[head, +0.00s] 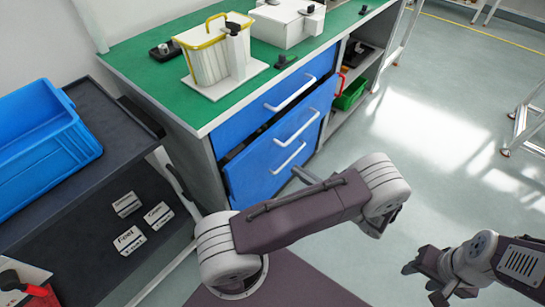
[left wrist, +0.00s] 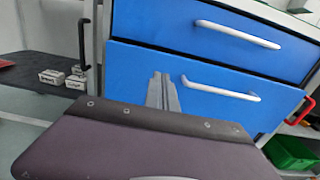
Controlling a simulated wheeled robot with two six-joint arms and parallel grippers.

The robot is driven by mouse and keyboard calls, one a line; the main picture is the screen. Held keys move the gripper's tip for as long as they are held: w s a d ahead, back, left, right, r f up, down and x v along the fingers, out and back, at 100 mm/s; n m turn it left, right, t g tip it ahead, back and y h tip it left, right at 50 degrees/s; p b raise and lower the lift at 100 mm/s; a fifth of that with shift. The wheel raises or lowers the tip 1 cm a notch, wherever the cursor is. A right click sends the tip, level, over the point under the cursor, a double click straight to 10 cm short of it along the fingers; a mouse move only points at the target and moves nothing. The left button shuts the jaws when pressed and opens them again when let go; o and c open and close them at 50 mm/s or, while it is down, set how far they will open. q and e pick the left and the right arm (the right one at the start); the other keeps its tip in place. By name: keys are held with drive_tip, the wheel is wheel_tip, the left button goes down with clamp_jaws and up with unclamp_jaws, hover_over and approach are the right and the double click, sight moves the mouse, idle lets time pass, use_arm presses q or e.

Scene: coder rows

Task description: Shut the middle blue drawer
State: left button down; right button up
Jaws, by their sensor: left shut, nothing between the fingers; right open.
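The middle blue drawer (head: 250,174) stands out a little from the cabinet, with a dark gap above its front edge at the left. In the left wrist view its blue front (left wrist: 132,68) and white bar handle (left wrist: 222,90) show below the top drawer. My left gripper (left wrist: 160,76) is shut and empty, pointing at this front left of the handle; I cannot tell whether it touches. In the head view only its tip (head: 302,174) shows past my arm. My right gripper (head: 423,282) is open and empty, low at the right, away from the drawers.
The top blue drawer (head: 262,108) looks closed, under a green bench top (head: 150,75) bearing a yellow-rimmed bin (head: 205,62). A dark cart (head: 95,160) with a blue crate (head: 40,140) stands left. A green bin (head: 350,94) sits right.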

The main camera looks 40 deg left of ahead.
sight(259, 145)
use_arm(q)
drive_tip(key=a+b, duration=0.1)
drive_tip(key=a, duration=0.3)
drive_tip(key=a+b, duration=0.1)
drive_tip(key=a, duration=0.4)
drive_tip(key=w+a+b, duration=0.1)
drive_tip(key=a, duration=0.3)
drive_tip(key=shift+a, duration=0.15)
use_arm(e)
wheel_tip(259, 145, down, 3)
